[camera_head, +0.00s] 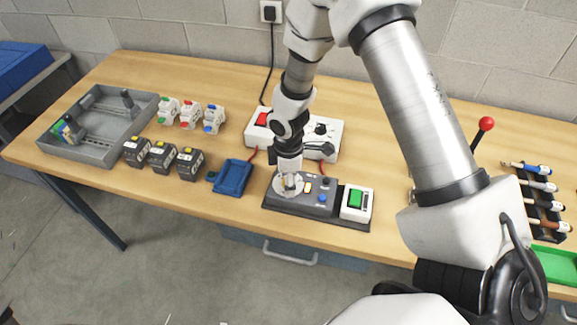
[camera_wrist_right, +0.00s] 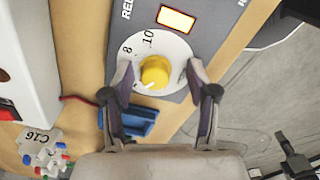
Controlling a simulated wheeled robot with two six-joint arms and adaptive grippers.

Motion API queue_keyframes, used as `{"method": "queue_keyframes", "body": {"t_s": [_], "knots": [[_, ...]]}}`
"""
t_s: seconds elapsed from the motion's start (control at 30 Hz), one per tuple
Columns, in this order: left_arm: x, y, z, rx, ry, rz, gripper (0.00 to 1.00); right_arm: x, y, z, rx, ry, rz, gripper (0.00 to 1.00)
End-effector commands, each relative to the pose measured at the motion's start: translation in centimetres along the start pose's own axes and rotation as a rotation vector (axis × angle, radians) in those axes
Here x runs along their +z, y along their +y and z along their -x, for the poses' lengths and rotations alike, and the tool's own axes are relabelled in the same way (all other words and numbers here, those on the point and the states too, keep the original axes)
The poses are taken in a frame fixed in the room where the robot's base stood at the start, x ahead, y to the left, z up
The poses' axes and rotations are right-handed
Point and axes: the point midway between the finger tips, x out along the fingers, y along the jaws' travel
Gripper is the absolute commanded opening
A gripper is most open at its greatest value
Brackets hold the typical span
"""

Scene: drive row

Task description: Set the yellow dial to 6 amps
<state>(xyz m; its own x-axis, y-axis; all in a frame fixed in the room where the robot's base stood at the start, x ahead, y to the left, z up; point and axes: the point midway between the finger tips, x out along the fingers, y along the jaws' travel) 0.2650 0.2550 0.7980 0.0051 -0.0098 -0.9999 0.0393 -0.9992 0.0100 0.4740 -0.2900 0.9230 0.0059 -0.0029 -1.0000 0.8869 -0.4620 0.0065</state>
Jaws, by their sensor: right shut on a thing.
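The yellow dial (camera_wrist_right: 155,72) sits on a white round scale (camera_wrist_right: 174,50) on a grey panel, where 8 and 10 can be read. A pale mark shows at the knob's lower edge; which number it points to cannot be told, as that part of the scale is partly covered. My right gripper (camera_wrist_right: 160,74) has a finger on each side of the yellow knob and is shut on it. In the head view my right gripper (camera_head: 289,176) reaches down onto the left end of the grey panel (camera_head: 315,208), largely hiding the dial. My left gripper is not in view.
A lit amber display (camera_wrist_right: 177,19) is beside the dial. A green switch (camera_head: 355,199) is at the panel's right. A white box (camera_head: 324,134) stands behind, a blue tray (camera_head: 232,177) lies left, and a red-knobbed lever (camera_head: 485,124) stands right.

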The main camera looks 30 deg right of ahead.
Motion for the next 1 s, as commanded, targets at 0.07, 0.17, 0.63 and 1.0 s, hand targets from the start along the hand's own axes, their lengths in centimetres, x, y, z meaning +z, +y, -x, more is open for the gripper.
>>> {"method": "queue_keyframes", "body": {"t_s": [0.07,0.17,0.63,1.0], "knots": [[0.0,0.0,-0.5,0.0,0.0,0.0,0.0,0.0,0.1,-0.5,0.001,0.002,-0.029,0.39],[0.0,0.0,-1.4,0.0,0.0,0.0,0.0,-0.1,0.1,-0.7,0.002,0.003,-0.147,0.36],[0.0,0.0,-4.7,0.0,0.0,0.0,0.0,0.1,-0.4,-0.8,-0.008,-0.008,-0.852,0.36],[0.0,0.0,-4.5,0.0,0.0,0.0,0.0,0.2,-0.4,-0.5,-0.009,-0.01,-0.876,1.0]]}}
